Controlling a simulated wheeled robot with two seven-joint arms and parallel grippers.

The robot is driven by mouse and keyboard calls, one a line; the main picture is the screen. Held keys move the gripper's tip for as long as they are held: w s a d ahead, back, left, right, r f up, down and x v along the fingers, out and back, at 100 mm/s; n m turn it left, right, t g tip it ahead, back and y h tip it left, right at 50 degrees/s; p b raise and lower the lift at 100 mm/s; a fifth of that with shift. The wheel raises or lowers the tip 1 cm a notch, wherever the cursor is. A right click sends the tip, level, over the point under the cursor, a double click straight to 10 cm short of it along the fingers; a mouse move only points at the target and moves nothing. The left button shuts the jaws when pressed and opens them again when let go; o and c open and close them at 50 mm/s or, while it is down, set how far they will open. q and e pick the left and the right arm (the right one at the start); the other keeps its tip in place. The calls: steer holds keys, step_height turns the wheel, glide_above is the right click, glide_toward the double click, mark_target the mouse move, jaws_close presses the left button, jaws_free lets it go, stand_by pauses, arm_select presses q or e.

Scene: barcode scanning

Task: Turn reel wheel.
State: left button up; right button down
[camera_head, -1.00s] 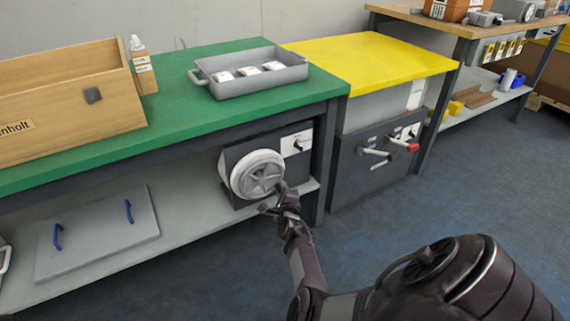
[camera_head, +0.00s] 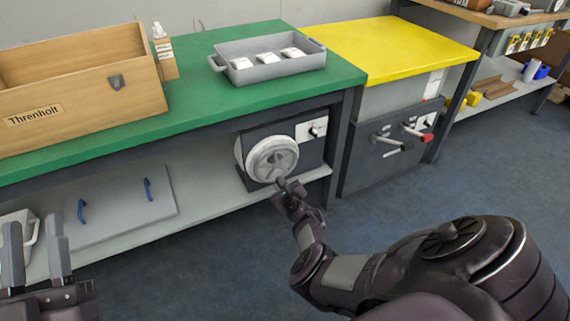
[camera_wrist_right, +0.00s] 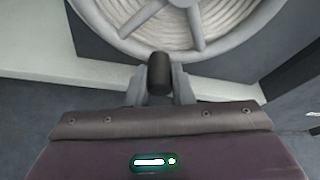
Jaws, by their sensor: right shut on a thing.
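The reel wheel (camera_head: 268,160) is a round light-grey wheel with spokes, on the front of a dark unit on the shelf under the green bench. In the right wrist view the reel wheel (camera_wrist_right: 197,25) fills the top, with pale wound coils behind its spokes. A dark crank knob (camera_wrist_right: 159,72) stands at its lower rim. My right gripper (camera_wrist_right: 159,88) is shut on this knob, one finger on each side. In the head view my right gripper (camera_head: 283,186) is at the wheel's lower edge. My left gripper (camera_head: 38,245) is open and empty at the lower left, away from the wheel.
The green bench (camera_head: 220,110) carries a wooden box (camera_head: 75,85) and a grey tray (camera_head: 270,75). A grey panel with blue handles (camera_head: 120,215) lies on the shelf. A yellow-topped cabinet (camera_head: 400,50) with levers stands to the right. The blue floor in front is clear.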

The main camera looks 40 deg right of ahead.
arm_select(q)
steer(key=shift+w+d+f+g, duration=0.15)
steer(key=shift+w+f+g, duration=0.1)
steer(key=shift+f, duration=0.3)
steer(key=shift+w+d+f+g, duration=0.15)
steer(key=shift+f+g, duration=0.1)
steer(key=shift+f, duration=0.25)
arm_select(e)
steer(key=shift+w+a, duration=0.15)
steer(key=shift+a, duration=0.2)
arm_select(q)
steer(key=shift+a, duration=0.1)
arm_select(e)
steer(key=c, duration=1.3)
jaws_free()
steer(key=shift+o, duration=0.2)
steer(key=shift+d+r, duration=0.1)
